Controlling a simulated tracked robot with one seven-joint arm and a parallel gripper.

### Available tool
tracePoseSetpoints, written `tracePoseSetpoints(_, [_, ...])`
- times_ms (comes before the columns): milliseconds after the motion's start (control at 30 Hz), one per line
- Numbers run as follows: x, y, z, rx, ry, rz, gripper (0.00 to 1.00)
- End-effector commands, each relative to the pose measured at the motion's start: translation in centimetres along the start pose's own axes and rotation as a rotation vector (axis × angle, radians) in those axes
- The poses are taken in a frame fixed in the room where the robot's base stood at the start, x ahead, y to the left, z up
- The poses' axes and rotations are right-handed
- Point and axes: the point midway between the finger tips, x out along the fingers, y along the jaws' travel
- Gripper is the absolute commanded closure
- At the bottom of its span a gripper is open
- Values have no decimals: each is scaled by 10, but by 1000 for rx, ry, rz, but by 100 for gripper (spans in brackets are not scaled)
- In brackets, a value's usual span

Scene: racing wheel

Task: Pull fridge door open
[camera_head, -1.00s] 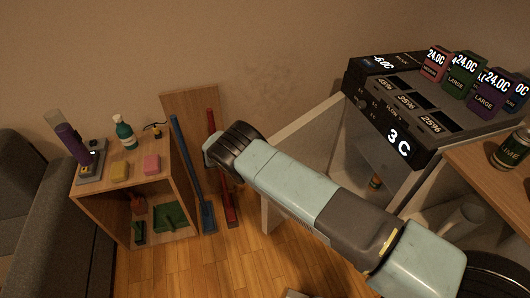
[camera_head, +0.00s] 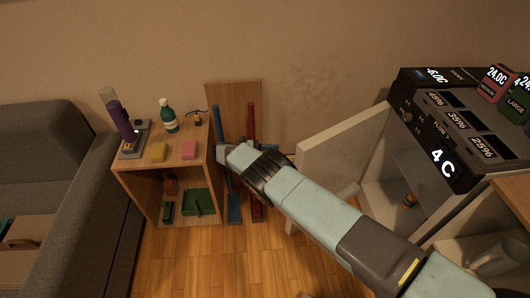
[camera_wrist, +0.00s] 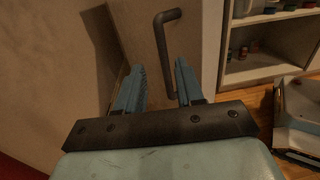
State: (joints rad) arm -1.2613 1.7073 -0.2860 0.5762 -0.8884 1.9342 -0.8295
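The fridge (camera_head: 419,163) is at the right of the head view, with "4 C" on its front. Its pale door (camera_head: 335,146) stands open at the left, and part of the interior shows. My gripper is largely hidden behind my arm in the head view. In the wrist view my gripper (camera_wrist: 158,66) is open in front of the door's outer face (camera_wrist: 207,55). The dark bar handle (camera_wrist: 165,45) runs up between the two blue fingers, closer to the right one. I cannot tell whether a finger touches it.
A wooden cabinet (camera_head: 176,151) with bottles and sponges on top stands left of my arm. A red-handled tool (camera_head: 251,122) and a blue-handled tool lean behind my arm. A grey sofa (camera_head: 48,150) is at far left. Bare wooden floor (camera_head: 190,260) lies in front.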

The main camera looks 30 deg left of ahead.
Motion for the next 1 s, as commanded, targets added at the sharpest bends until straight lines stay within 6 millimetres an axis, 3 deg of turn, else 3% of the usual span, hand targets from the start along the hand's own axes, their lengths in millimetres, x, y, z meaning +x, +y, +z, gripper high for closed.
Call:
tracePoseSetpoints(600, [-27,1,0,4,-2,-2,63])
tracePoseSetpoints(1000, [-30,0,0,0,1,0,63])
